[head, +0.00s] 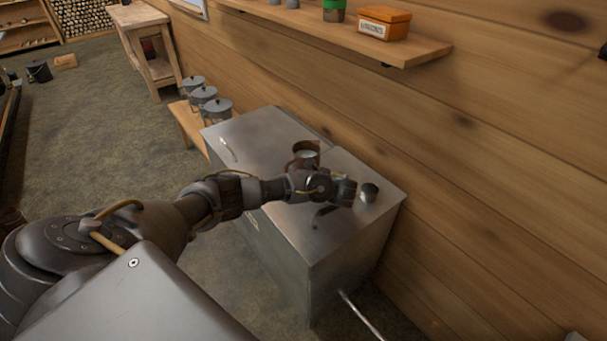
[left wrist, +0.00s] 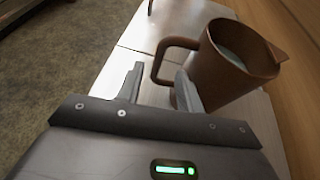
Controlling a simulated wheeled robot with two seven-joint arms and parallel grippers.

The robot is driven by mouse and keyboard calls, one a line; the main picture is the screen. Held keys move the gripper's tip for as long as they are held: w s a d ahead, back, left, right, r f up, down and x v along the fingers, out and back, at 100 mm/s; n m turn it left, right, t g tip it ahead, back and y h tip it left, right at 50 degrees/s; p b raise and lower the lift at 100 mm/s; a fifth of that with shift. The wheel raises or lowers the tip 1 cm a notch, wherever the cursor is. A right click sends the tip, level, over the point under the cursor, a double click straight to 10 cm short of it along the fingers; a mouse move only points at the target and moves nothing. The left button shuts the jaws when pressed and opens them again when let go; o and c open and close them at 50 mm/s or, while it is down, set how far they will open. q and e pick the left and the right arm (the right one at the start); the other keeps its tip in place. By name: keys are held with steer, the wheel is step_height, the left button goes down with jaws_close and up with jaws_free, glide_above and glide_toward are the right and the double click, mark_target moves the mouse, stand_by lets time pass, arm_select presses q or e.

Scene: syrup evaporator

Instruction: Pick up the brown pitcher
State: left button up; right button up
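The brown pitcher (head: 308,148) stands upright on the metal evaporator top (head: 262,135), partly hidden behind my left arm in the head view. In the left wrist view the pitcher (left wrist: 232,70) is just ahead and to the right, with pale content inside and its handle (left wrist: 165,52) towards the left. My left gripper (left wrist: 158,75) is open. The handle shows between its fingertips, with the right finger overlapping the handle loop and pitcher side. I cannot tell whether they touch. In the head view its fingertips are hidden. My right gripper is not in view.
Several lidded grey pots (head: 203,97) stand on a wooden bench beyond. A wall shelf (head: 345,38) with an orange box (head: 384,23) runs above. The wooden wall is close on the right.

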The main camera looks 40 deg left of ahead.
arm_select(q)
steer(key=b+x, duration=0.3)
steer(key=shift+s+f, duration=0.15)
steer(key=shift+a+f, duration=0.2)
steer(key=shift+a, duration=0.9)
steer(key=shift+c, duration=0.4)
jaws_close()
steer(key=shift+w+r, duration=0.1)
steer(key=shift+w, duration=0.15)
